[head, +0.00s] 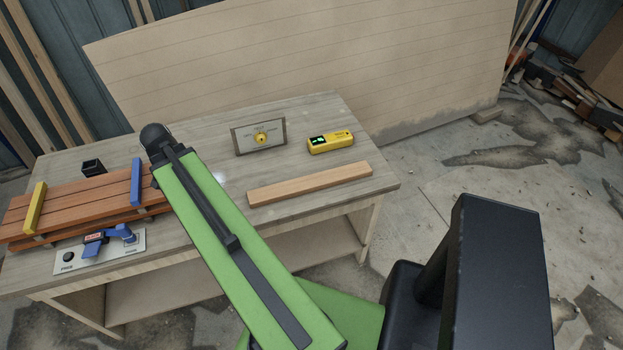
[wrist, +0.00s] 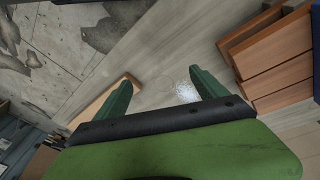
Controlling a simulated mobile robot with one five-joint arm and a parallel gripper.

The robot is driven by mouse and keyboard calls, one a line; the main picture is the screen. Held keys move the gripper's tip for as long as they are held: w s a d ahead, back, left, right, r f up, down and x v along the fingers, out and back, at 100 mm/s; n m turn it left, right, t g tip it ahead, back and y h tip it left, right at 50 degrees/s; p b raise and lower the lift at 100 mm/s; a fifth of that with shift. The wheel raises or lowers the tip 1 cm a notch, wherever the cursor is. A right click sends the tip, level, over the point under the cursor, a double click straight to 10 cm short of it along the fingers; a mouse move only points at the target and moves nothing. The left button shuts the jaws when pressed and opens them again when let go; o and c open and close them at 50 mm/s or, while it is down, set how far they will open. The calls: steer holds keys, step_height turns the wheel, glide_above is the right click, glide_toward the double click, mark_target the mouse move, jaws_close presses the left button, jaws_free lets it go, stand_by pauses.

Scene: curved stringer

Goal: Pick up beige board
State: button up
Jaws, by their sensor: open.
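The beige board (head: 310,184) is a light wooden bar lying flat on the right part of the workbench top, near its front edge. In the wrist view the board (wrist: 101,102) lies left of my gripper, partly behind the left finger. My gripper (wrist: 163,88) is open with two dark green fingers spread and nothing between them. It is above the bench top, apart from the board as far as I can tell. In the head view the fingers are hidden behind my green arm.
On the workbench (head: 215,130) stand a stack of reddish-brown planks (head: 85,203) at left, a blue clamp device (head: 105,243), a small black box (head: 92,167), a panel with a yellow knob (head: 259,137) and a yellow meter (head: 331,142). A large sheet (head: 300,65) leans behind.

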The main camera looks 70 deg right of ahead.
steer(key=s+d+r+m+g+p, duration=0.1)
steer(key=s+d+r+m, duration=0.2)
steer(key=s+d+m, duration=0.75)
steer(key=m+g, duration=0.2)
glide_toward(310, 181)
steer(key=shift+h, duration=0.3)
steer(key=b+x, duration=0.2)
steer(key=b, duration=0.3)
steer(key=a+b+x, duration=0.1)
steer(key=b+x, duration=0.1)
steer(key=b, duration=0.4)
steer(key=shift+s+f, duration=0.1)
steer(key=shift+f, duration=0.1)
steer(key=shift+r, duration=0.1)
steer(key=shift+t, duration=0.3)
steer(key=b+x, duration=0.4)
steer(key=x, duration=0.1)
steer(key=shift+s+d+b, duration=0.1)
steer(key=shift+d+b, duration=0.15)
steer(key=shift+b, duration=0.05)
steer(key=shift+r, duration=0.1)
jaws_close()
